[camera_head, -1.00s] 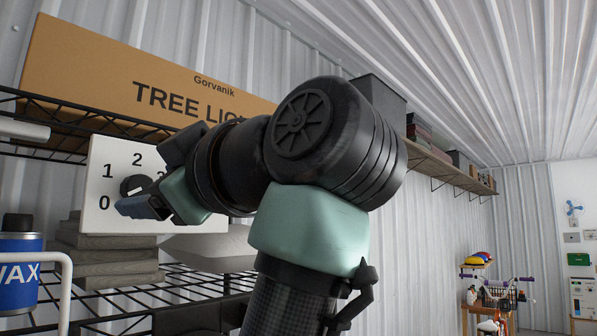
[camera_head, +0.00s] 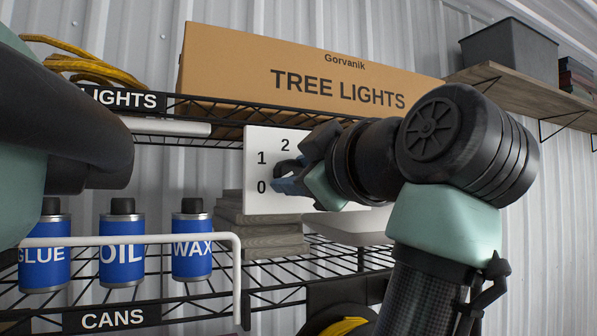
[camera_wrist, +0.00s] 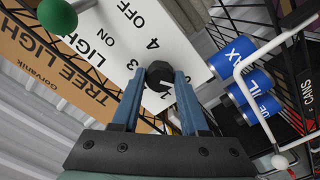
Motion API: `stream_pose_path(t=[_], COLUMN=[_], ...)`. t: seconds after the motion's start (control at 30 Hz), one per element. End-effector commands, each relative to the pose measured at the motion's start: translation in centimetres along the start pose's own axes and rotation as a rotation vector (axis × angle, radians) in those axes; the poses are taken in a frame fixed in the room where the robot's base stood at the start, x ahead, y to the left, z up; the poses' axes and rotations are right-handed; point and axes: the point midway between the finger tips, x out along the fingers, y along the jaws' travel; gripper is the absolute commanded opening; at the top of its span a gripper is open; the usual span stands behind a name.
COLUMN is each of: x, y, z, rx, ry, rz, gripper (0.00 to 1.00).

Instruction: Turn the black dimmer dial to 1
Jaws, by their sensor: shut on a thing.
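The white panel (camera_head: 262,200) stands at the shelf in the head view, with the printed numbers 0, 1 and 2 showing on its left side. The black dimmer dial (camera_head: 287,168) is on its face, partly covered by my gripper (camera_head: 281,180). In the wrist view the dial (camera_wrist: 158,73) sits between the blue fingertips of my gripper (camera_wrist: 160,80), which is shut on it. A small light mark shows near the dial's lower side, but I cannot tell exactly which number the dial points to. The numbers 3 and 4 and the words OFF and ON show on the panel (camera_wrist: 165,30).
A Tree Lights box (camera_head: 300,75) lies on the upper wire shelf. Blue glue, oil and wax cans (camera_head: 122,235) stand on the lower shelf behind a white rail (camera_head: 130,240). Grey boards (camera_head: 258,238) are stacked below the panel. A wooden shelf (camera_head: 520,85) is at right.

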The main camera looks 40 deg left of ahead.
Motion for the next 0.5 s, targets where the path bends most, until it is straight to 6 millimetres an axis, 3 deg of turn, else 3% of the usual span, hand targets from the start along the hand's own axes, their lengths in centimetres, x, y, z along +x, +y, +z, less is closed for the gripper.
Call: stream_pose_path(t=[0.07, 0.5], x=[0.00, -0.02], y=[0.02, -0.03], z=[-0.03, 0.06], rx=[0.000, 0.066], ry=[0.000, -0.001], rz=[0.001, 0.001], gripper=[0.00, 0.00])
